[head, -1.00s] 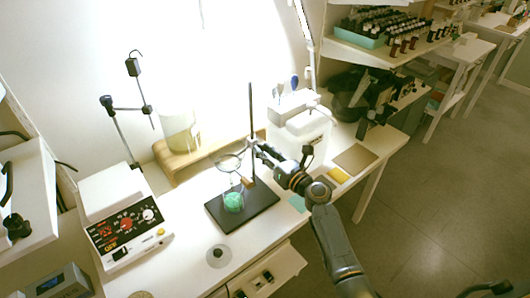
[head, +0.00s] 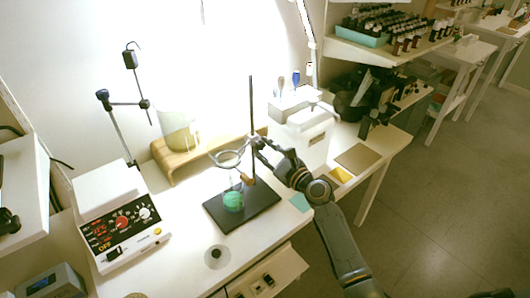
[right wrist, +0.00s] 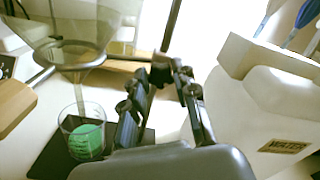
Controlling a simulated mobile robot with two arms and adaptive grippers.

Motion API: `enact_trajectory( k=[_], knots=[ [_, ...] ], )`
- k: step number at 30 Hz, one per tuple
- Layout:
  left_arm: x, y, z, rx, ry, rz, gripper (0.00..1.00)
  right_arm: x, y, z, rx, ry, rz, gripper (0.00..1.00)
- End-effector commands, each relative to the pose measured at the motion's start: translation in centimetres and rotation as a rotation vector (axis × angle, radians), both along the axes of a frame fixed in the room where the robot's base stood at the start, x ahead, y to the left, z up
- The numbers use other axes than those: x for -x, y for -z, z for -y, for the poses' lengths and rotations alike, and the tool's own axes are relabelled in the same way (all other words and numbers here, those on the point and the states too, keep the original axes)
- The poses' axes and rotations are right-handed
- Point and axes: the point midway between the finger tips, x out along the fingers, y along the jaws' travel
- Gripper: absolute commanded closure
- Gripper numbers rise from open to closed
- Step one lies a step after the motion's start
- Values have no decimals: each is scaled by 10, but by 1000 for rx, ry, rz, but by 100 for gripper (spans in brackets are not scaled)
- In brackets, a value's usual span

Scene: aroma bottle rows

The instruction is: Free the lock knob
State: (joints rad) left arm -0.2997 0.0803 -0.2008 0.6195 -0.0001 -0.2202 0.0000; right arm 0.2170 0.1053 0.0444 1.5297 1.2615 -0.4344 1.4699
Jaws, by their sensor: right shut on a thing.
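A black rod stand (head: 251,115) rises from its dark base plate (head: 262,203) on the white bench. A ring (head: 228,158) is clamped to the rod, and it also shows in the wrist view (right wrist: 72,58). The small dark lock knob (right wrist: 161,70) is at the clamp by the rod, partly hidden by my fingers. My right gripper (head: 260,147) reaches in from the right, and its fingers (right wrist: 165,85) are closed around the knob. A glass beaker with green contents (head: 233,201) stands on the base under the ring. My left gripper is not seen.
A control box with dials (head: 122,226) stands at left. A wooden riser (head: 178,166) holds a large beaker (head: 180,135) behind the stand. A white container (head: 310,130) stands close to the right of the gripper. The bench front has some free room.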

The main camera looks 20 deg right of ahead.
Motion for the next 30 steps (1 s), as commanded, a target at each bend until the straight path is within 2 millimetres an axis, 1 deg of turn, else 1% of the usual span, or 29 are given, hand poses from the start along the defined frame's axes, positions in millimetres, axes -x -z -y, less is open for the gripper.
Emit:
enact_trajectory(
  k=[1, 12, 30],
  knots=[
    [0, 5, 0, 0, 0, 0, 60, 0, 3, 0, 43, -1, 15, 100],
    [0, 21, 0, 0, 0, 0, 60, 0, 3, -1, 374, -1, 135, 100],
    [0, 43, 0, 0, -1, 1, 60, 1, 4, -2, 910, -1, 331, 100]
  ],
)
